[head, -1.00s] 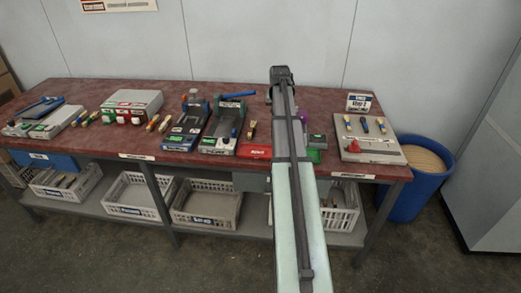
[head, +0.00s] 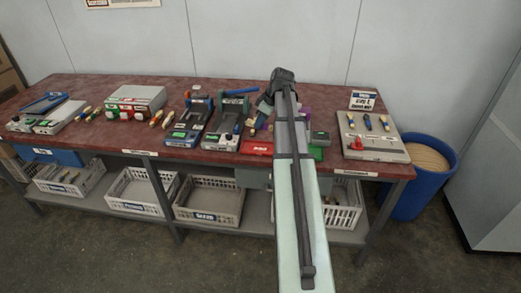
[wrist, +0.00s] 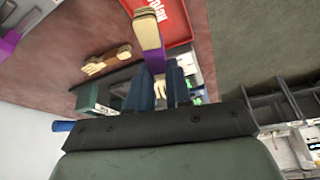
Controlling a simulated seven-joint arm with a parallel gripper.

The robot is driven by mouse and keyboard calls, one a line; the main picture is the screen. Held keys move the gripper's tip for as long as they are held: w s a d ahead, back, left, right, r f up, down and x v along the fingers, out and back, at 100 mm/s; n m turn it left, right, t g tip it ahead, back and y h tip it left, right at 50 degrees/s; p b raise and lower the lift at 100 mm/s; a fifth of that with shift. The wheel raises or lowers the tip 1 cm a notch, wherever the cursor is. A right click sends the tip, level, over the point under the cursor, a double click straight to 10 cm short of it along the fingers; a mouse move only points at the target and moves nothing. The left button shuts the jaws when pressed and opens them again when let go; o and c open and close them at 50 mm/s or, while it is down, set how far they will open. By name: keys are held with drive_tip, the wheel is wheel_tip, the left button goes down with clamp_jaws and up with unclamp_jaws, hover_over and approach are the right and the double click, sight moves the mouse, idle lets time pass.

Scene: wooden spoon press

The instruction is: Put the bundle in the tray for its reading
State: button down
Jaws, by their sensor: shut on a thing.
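In the wrist view, my gripper (wrist: 157,78) has its two blue fingers closed on a bundle of pale wooden pieces with a purple band (wrist: 149,34). The bundle's far end overlaps the red tray (wrist: 178,16) in that picture; its height above the tray is unclear. In the head view, my gripper (head: 264,104) is just left of my arm, above the table behind the red tray (head: 256,148). A green tray (head: 316,153) is partly hidden by my arm. Another bundle with a brown band (wrist: 107,61) lies on the table in the wrist view.
Two dark devices with green displays (head: 187,136) (head: 222,139) stand left of the red tray. A grey board with several small pieces (head: 374,148) and a sign (head: 363,101) are at the right. A blue bin (head: 423,174) stands beside the table.

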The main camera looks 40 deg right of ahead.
sight(257, 149)
drive_tip(key=n, duration=0.1)
drive_tip(key=n+y, duration=0.1)
drive_tip(key=shift+s+a+n+g, duration=0.15)
drive_tip(key=shift+n+g, duration=0.15)
drive_tip(key=shift+f, duration=5)
drive_tip(key=shift+f, duration=0.1)
drive_tip(key=c, duration=1)
unclamp_jaws()
drive_tip(key=shift+c, duration=0.2)
drive_tip(key=v, duration=1.2)
